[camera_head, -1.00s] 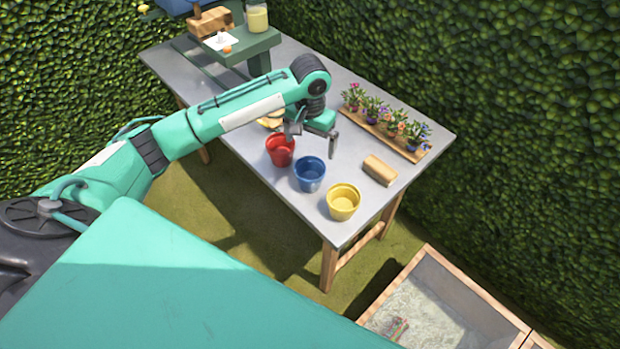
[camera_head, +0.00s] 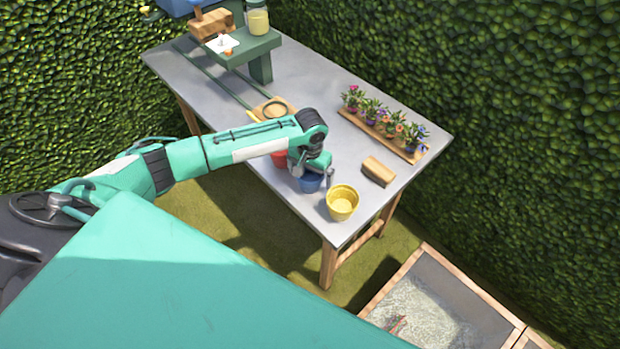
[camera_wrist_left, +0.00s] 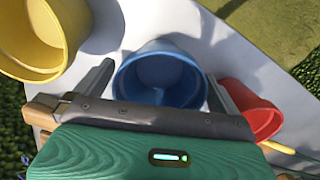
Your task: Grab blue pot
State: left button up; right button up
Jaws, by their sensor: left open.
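The blue pot (camera_head: 311,183) stands on the grey table, partly hidden under my left gripper (camera_head: 311,176) in the head view. In the left wrist view the blue pot (camera_wrist_left: 160,78) shows its open top between the two fingers of my left gripper (camera_wrist_left: 158,85). The gripper is open, with one finger on each side of the pot. I cannot tell whether the fingers touch it. My right gripper is not in view.
A yellow pot (camera_head: 342,203) stands close on one side of the blue pot, and a red pot (camera_head: 279,160) on the other. A wooden block (camera_head: 379,171) and a row of potted flowers on a board (camera_head: 352,121) lie behind. A green stand (camera_head: 262,62) is at the far left.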

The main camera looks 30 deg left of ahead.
pick_arm(q)
jog(key=shift+c, duration=0.4)
jog(key=c, duration=0.9)
jog(key=shift+r, duration=0.1)
jog(key=shift+c, duration=0.2)
